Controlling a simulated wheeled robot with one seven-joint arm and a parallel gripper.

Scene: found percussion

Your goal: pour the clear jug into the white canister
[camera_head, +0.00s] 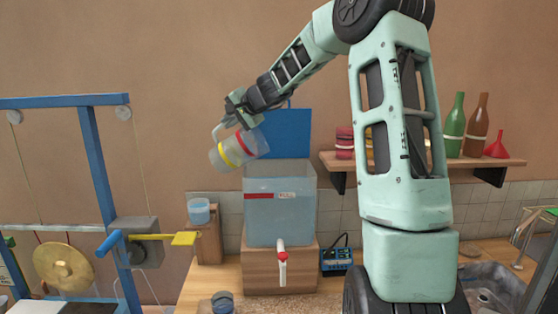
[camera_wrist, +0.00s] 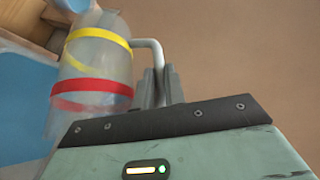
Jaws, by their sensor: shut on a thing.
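The clear jug (camera_head: 239,150), with a yellow and a red band, is in the air at the upper left of the head view, tilted. My gripper (camera_head: 232,117) is shut on its pale handle. In the wrist view the jug (camera_wrist: 95,70) is at the left, its handle running to my gripper fingers (camera_wrist: 163,88). I see no stream from the jug, and cannot tell what is inside. No plainly white canister shows. A large translucent tank (camera_head: 281,215) with a red label strip stands below and right of the jug, its blue lid (camera_head: 287,132) raised.
The tank stands on a wooden block (camera_head: 262,275) with a white and red tap (camera_head: 282,262). A small cup (camera_head: 199,211) sits on a wooden stand to the left. A blue frame with a gong (camera_head: 63,266) is at far left. A bottle shelf (camera_head: 480,162) is at right.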

